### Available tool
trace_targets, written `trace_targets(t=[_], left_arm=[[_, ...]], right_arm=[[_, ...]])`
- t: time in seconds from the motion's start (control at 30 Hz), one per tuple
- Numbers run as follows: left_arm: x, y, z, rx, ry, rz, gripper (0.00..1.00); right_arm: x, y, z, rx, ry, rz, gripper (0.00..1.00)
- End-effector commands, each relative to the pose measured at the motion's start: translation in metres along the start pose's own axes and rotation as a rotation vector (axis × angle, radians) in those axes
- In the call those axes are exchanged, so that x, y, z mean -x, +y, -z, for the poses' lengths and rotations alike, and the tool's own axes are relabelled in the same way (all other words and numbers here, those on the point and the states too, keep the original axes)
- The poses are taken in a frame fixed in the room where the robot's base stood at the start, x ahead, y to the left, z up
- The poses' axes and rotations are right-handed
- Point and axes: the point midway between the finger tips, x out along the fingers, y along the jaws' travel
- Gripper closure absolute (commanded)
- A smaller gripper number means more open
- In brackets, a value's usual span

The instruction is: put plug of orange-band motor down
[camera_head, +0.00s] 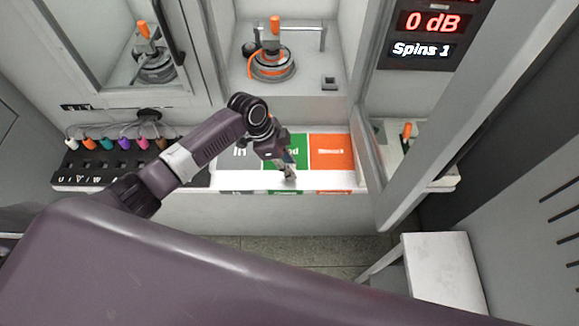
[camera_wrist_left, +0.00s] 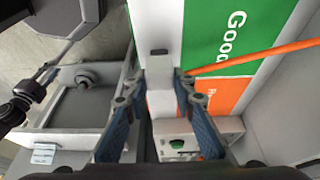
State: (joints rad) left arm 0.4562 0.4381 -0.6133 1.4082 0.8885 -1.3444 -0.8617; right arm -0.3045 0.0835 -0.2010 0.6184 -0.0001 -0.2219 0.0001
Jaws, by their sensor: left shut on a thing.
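The orange-band motor (camera_head: 272,66) sits in the back bay, a round metal hub with an orange band and an orange-topped post. My left gripper (camera_head: 288,172) is low at the front edge of the shelf, by the green panel (camera_head: 285,150). In the left wrist view the gripper (camera_wrist_left: 160,84) is shut on a small pale grey plug (camera_wrist_left: 160,76), mostly hidden between the fingertips. An orange cable (camera_wrist_left: 255,56) runs right from beside the fingertips. I cannot tell whether the plug touches the shelf.
An orange panel (camera_head: 331,152) lies right of the green one. A black rack (camera_head: 125,168) with several coloured plugs is at left. An open door (camera_head: 430,115) bounds the right side.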

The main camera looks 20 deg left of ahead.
Motion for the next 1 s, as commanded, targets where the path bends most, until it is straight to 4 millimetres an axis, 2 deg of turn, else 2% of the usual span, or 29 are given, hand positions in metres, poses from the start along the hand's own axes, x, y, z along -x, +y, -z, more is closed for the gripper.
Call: trace_targets(t=[0.1, 0.5, 0.53, 0.67, 1.0], left_arm=[[-0.0098, -0.0002, -0.0030, 0.000, 0.001, 0.001, 1.00], [-0.0152, -0.0008, -0.0055, 0.000, 0.001, 0.002, 1.00], [-0.0140, -0.0008, -0.0051, 0.000, 0.001, 0.002, 0.73], [-0.0138, -0.0006, -0.0050, 0.000, 0.001, 0.002, 0.59], [-0.0090, -0.0006, -0.0030, -0.001, 0.001, 0.002, 0.59]], right_arm=[[0.0017, 0.0004, 0.0017, 0.000, 0.002, 0.000, 0.72], [-0.0019, 0.0003, 0.0059, -0.002, 0.009, 0.000, 0.72], [-0.0008, 0.0000, 0.0061, -0.002, 0.010, 0.000, 0.72], [-0.0007, -0.0021, 0.0067, -0.003, 0.010, 0.002, 0.72], [0.0026, -0.0044, 0.0076, -0.005, 0.011, 0.005, 0.72]])
